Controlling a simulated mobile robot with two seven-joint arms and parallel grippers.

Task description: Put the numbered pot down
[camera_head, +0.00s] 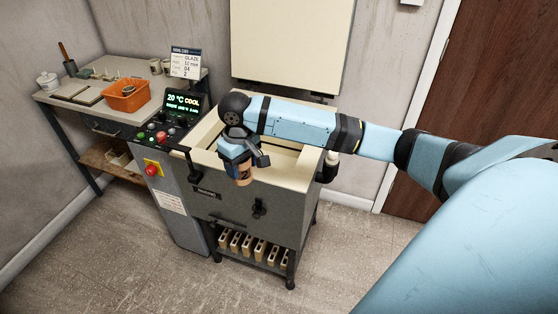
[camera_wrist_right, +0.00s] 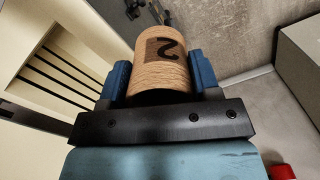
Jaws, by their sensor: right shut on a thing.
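The numbered pot (camera_head: 243,174) is a small tan cylinder. I cannot tell the exact height over the rim. Most of the pot is hidden behind the gripper in the head view. My left gripper is not in view.
The kiln's lid (camera_head: 290,45) stands raised. A control box (camera_head: 170,125) with a green display reading "20 °C COOL" is at its left. A workbench (camera_head: 62,115) holds an orange basket (camera_head: 127,95), a card (camera_head: 186,62) and pots. Several posts (camera_head: 248,243) sit below the kiln.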

